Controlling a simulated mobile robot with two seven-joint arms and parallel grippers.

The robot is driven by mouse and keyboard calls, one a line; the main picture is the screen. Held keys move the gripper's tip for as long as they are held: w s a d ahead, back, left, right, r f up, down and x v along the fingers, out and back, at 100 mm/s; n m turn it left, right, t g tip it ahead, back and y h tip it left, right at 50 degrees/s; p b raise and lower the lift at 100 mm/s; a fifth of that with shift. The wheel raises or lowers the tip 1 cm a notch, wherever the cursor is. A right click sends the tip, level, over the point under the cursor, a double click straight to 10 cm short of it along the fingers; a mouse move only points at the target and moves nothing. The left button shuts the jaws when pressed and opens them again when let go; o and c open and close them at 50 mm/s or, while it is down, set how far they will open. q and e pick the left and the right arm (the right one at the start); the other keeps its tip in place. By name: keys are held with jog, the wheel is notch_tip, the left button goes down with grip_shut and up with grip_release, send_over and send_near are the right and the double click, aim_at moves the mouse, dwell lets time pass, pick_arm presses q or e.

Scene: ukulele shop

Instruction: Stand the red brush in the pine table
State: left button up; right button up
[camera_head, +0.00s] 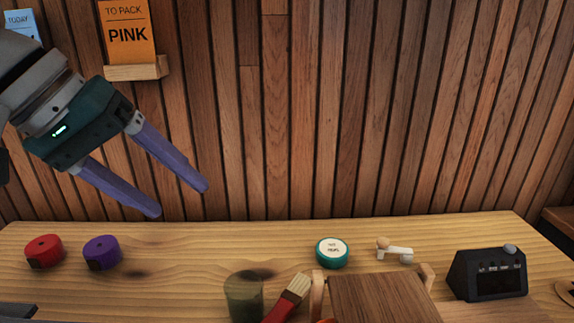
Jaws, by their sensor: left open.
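The red brush (282,305) has pale bristles pointing up and to the right. It is tilted, and its lower end runs out of the bottom of the head view, so I cannot tell what it rests on. The pine table (190,290) is the pale wooden top across the lower part of the view. My left gripper (180,200) has two purple fingers spread apart with nothing between them. It is above the table's back left part, up and left of the brush. My right gripper is not in view.
A smoky see-through cup (243,297) stands just left of the brush. A wooden stand (380,299) is to its right. A red tape measure (44,251), a purple one (102,252), a teal round tin (332,253), a small white-and-wood item (394,250) and a black device (488,275) surround free wood.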

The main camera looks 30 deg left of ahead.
pick_arm(q)
jog(key=w+d+r+n+t+h, duration=0.2)
jog(key=d+r+n+t+h, duration=0.8)
jog(key=n, duration=0.7)
jog(key=w+a+r+n+t+y, duration=0.15)
jog(key=a+n+y, duration=0.35)
jog(key=n, duration=0.5)
jog(key=a+r+n+t+y, duration=0.1)
jog(key=a+n+t+y, duration=0.1)
jog(key=n+y, duration=0.7)
jog(key=s+a+f+n+g+y, duration=0.2)
jog(key=f+n+g, duration=0.3)
jog(key=n, duration=0.4)
jog(key=s+a+f+n+g+y, duration=0.1)
jog(key=s+a+f+n+g, duration=0.15)
jog(key=f+n, duration=0.6)
jog(key=s+d+f+n+g+h, duration=0.1)
jog(key=s+d+f+n+g, duration=0.2)
jog(key=s, duration=0.1)
jog(key=s+d+f+n+g+h, duration=0.2)
jog(key=s+d+f+n, duration=0.1)
jog(key=s+d+f, duration=0.1)
jog(key=s+d+f+n+g+h, duration=0.1)
jog(key=s+d+f+n+g, duration=0.2)
jog(key=s+d, duration=0.1)
jog(key=shift+s+d+f+g+h, duration=0.2)
jog(key=shift+s+f+g+h, duration=0.1)
jog(key=shift+s, duration=0.15)
